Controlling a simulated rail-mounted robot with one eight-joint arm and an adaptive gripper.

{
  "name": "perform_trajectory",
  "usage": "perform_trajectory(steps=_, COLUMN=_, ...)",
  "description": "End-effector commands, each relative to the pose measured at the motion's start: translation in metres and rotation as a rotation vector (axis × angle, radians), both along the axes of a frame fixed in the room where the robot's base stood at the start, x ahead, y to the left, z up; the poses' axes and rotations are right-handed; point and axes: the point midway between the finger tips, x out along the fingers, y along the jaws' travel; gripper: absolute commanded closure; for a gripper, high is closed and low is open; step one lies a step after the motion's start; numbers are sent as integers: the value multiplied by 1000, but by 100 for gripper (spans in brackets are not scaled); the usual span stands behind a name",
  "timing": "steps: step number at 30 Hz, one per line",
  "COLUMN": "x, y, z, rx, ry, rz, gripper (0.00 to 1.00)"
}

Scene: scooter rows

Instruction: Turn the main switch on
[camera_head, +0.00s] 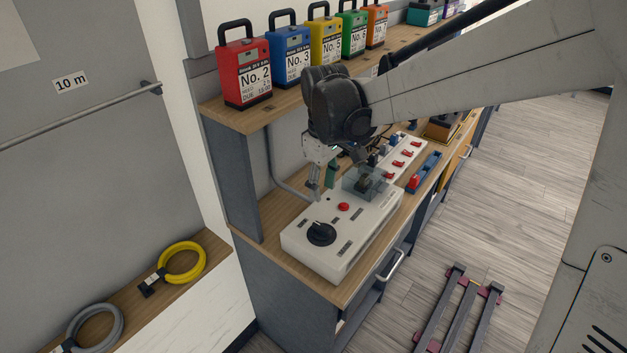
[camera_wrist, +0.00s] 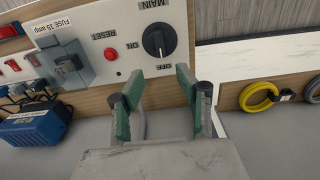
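The main switch (camera_head: 321,234) is a round black rotary knob at the near end of a white box (camera_head: 355,235) on the bench. In the wrist view the knob (camera_wrist: 158,40) has MAIN, ON and OFF labels around it. My gripper (camera_head: 316,186) is above the back edge of the box, apart from the knob. In the wrist view its two green-padded fingers (camera_wrist: 160,82) are spread, with nothing between them, and the knob lies beyond the fingertips.
A red reset button (camera_wrist: 110,53) and a clear-covered fuse holder (camera_wrist: 65,60) are beside the knob. A blue device (camera_wrist: 38,126) is at the left. Coloured battery packs (camera_head: 245,75) stand on the shelf above. Yellow (camera_head: 182,262) and grey cable coils (camera_head: 95,330) lie on the left ledge.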

Motion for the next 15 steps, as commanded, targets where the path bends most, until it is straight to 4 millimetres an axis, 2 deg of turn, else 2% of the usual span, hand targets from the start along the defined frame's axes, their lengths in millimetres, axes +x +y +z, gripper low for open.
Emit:
perform_trajectory(steps=5, x=0, y=0, z=-16, rx=0, ry=1, rz=1, gripper=67)
perform_trajectory(steps=15, x=1, y=0, z=-77, rx=-1, ry=1, rz=0, gripper=67)
